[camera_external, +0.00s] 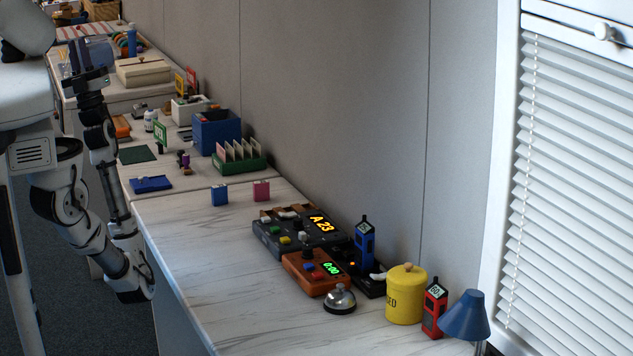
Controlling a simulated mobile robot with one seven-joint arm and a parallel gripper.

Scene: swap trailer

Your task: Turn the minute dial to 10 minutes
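An orange-brown timer box (302,279) stands on the near counter, with a green display (330,268) that seems to read 0:00. A small dark knob (307,255) stands at its back, and red and blue buttons sit on its top. I cannot tell for sure which control is the minute dial, and no dial marks are readable. My gripper (80,62) is at the upper left, dark and small, well away from the timer. It touches nothing that I can make out, and its finger gap is unclear.
A dark console (268,238) showing A 23 stands behind the timer. A silver bell (340,299), a yellow canister (405,296), a red bottle-like item (434,311) and a blue lamp (465,317) stand to the right. The counter's left front (210,265) is clear.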

